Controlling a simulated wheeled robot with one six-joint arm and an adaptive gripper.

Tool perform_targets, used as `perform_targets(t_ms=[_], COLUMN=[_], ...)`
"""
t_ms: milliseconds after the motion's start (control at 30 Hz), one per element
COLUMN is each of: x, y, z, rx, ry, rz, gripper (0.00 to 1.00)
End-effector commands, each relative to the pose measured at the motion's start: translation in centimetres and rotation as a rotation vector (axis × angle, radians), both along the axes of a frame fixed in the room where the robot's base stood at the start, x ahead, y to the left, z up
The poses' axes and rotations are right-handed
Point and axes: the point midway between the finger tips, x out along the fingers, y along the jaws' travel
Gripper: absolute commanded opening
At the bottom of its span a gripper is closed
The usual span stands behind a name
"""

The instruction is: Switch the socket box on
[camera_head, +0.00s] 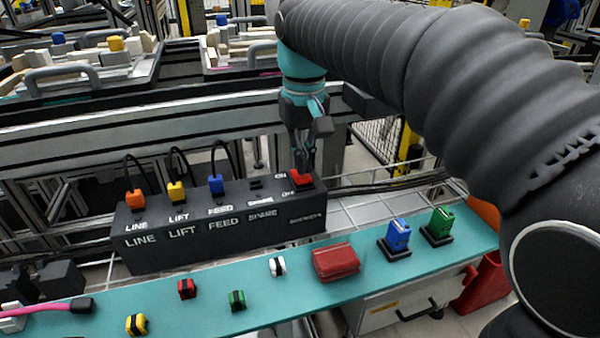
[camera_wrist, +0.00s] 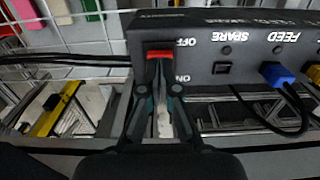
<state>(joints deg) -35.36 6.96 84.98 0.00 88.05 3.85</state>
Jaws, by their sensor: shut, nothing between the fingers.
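The black socket box (camera_head: 220,232) stands behind the teal shelf; it also shows upside down in the wrist view (camera_wrist: 215,50). Its red rocker switch (camera_head: 301,179) is at the right end of the top, beside the ON and OFF labels. In the wrist view, the red of the switch (camera_wrist: 159,55) shows at the OFF side; the ON side is hidden behind my fingers. My gripper (camera_head: 305,165) is shut and empty, pointing down over the switch. Its fingertips (camera_wrist: 161,68) are at the ON half; I cannot tell whether they touch it.
Orange, yellow and blue plugs (camera_head: 216,185) with black cables stand in the LINE, LIFT and FEED sockets. The SPARE socket (camera_head: 256,184) is empty. The teal shelf (camera_head: 205,312) in front holds several small connectors, a red block (camera_head: 336,262), and blue and green pieces.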

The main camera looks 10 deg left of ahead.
Motion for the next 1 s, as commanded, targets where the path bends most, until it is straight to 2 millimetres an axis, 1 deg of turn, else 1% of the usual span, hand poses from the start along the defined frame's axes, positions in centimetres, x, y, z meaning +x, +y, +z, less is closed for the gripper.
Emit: perform_targets(t_ms=[1000], x=[0.0], y=[0.0], z=[-1.4], rx=[-0.001], ry=[0.001], rz=[0.0], gripper=[0.0])
